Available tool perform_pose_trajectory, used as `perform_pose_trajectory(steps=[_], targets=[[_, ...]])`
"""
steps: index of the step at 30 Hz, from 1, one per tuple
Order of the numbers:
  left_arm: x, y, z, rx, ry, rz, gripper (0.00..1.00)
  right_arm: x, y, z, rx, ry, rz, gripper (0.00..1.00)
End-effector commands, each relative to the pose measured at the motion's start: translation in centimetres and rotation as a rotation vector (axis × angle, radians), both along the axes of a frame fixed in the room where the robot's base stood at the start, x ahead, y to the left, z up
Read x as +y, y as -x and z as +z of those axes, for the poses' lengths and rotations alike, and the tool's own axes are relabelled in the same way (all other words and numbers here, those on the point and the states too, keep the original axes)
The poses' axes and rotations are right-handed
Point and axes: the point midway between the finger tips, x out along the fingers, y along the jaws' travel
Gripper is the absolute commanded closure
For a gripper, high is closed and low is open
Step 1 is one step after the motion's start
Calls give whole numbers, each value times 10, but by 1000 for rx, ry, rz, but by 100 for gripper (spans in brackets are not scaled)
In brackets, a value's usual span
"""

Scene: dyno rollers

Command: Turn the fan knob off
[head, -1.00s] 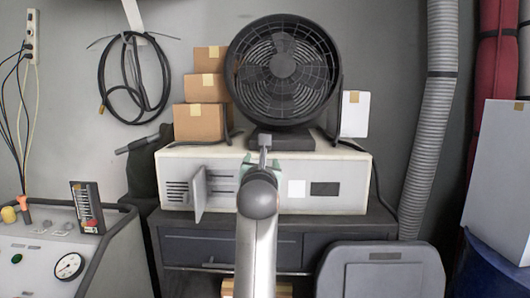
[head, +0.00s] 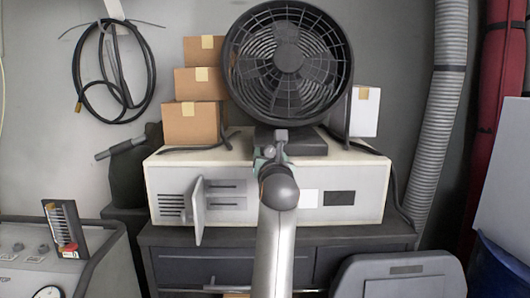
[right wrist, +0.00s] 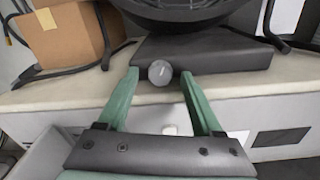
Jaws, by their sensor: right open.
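The black fan (head: 288,65) stands on the white cabinet (head: 170,163). Its dark base (right wrist: 230,55) carries a round grey fan knob (right wrist: 160,73) with a pale mark on its face, seen in the right wrist view. My right gripper (right wrist: 160,77) is open, with one green finger on each side of the knob; there is a gap on both sides, and I see no contact. In the head view my right gripper (head: 269,158) is in front of the fan base, mostly hidden by its own arm. My left gripper is not in view.
Cardboard boxes (head: 194,124) are stacked left of the fan, and a white box (head: 365,112) stands to its right. A small cabinet door (head: 198,211) hangs open left of my right arm. A dark case (head: 400,280) stands at lower right.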

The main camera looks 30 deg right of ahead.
Motion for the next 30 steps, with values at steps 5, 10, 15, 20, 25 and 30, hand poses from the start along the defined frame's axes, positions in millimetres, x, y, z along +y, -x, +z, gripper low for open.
perform_pose_trajectory(steps=[5, 10, 15, 20, 25, 30], targets=[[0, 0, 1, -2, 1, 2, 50, -1, 0, 0, 0, 0, 0, 33], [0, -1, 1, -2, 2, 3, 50, -1, 0, 0, 0, 0, 0, 34], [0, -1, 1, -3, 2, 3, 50, -1, 0, 0, 0, 0, 0, 53], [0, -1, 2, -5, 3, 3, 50, -1, 0, 0, 0, 0, 0, 71], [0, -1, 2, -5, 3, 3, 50, -1, 0, 0, 0, 0, 0, 90], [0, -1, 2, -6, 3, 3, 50, -1, 0, 0, 0, 0, 0, 100]])
